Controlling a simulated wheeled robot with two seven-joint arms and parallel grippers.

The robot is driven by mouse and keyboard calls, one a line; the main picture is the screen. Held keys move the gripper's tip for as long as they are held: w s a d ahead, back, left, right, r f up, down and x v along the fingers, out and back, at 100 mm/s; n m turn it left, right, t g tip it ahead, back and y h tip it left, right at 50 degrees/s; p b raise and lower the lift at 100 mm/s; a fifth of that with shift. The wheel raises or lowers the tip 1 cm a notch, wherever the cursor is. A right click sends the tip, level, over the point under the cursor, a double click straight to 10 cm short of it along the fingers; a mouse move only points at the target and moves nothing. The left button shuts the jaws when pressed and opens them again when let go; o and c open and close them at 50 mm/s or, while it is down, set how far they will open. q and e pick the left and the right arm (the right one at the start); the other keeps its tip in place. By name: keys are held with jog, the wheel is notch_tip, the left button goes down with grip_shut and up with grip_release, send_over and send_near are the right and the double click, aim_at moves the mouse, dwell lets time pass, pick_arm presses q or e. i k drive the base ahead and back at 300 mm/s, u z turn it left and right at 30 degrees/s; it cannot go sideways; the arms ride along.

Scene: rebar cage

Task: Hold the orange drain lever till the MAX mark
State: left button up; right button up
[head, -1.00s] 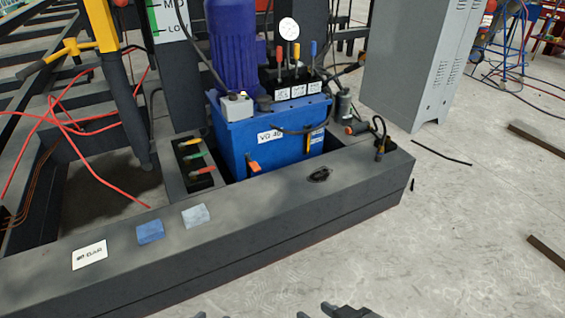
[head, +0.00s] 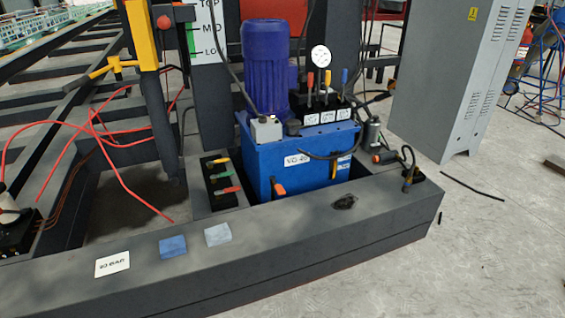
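The small orange drain lever (head: 279,188) sticks out low on the front of the blue tank (head: 300,165), which is labelled VG 46. The tank stands in a recess behind the dark grey beam. A white level board (head: 209,35) marked TOP, MID and LO, with a green bar, stands at the top, left of the motor. No MAX mark is readable in this view. A narrow gauge with yellow and blue (head: 341,166) sits on the tank's front right. Neither gripper shows in the head view.
Yellow, green and red levers (head: 222,176) sit left of the tank. A grey cabinet (head: 450,75) stands right. Floor at right is mostly clear.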

aim_at(279, 188)
jog(key=k, duration=0.65)
jog(key=u, duration=0.45)
jog(key=i, duration=1.95)
jog(key=z, duration=0.05)
